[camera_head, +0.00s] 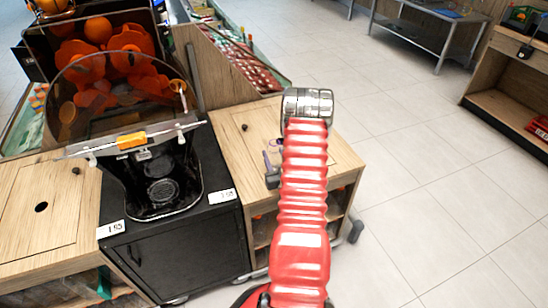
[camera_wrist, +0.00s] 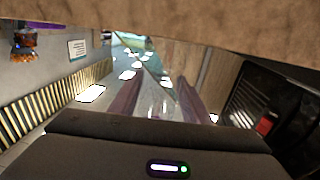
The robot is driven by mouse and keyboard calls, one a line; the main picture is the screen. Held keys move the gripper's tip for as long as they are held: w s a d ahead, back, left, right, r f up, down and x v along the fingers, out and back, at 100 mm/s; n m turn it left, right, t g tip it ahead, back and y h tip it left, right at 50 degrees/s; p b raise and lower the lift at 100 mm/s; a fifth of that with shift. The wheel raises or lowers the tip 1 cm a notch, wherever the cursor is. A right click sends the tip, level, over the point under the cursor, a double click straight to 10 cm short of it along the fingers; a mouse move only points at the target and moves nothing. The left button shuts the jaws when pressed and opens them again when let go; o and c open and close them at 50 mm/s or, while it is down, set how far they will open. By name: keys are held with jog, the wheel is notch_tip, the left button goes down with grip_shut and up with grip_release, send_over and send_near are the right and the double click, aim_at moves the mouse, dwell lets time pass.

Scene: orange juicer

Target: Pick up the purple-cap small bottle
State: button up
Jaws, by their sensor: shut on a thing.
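My gripper (camera_head: 269,160) is at the wooden counter right of the juicer, partly hidden behind my red arm. In the wrist view its two dark purplish fingers (camera_wrist: 158,88) reach forward with a clear, see-through small bottle (camera_wrist: 156,100) between them. The fingers are shut on this bottle. In the head view the bottle is a small pale, clear shape (camera_head: 274,147) beside the fingers, close to the counter top. I cannot make out its purple cap clearly, nor tell whether its base touches the counter.
The orange juicer (camera_head: 150,135) stands on a black cabinet (camera_head: 185,255) to the left. The wooden counter (camera_head: 235,140) has a dark knob and shelves below. A crate of small red items (camera_head: 250,68) is behind it. Tiled floor (camera_head: 425,170) is clear to the right.

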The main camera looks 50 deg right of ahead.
aim_at(275, 139)
jog(key=shift+r, duration=0.15)
jog(key=shift+c, duration=0.5)
jog(key=shift+r, duration=4.85)
jog(key=shift+s, duration=0.1)
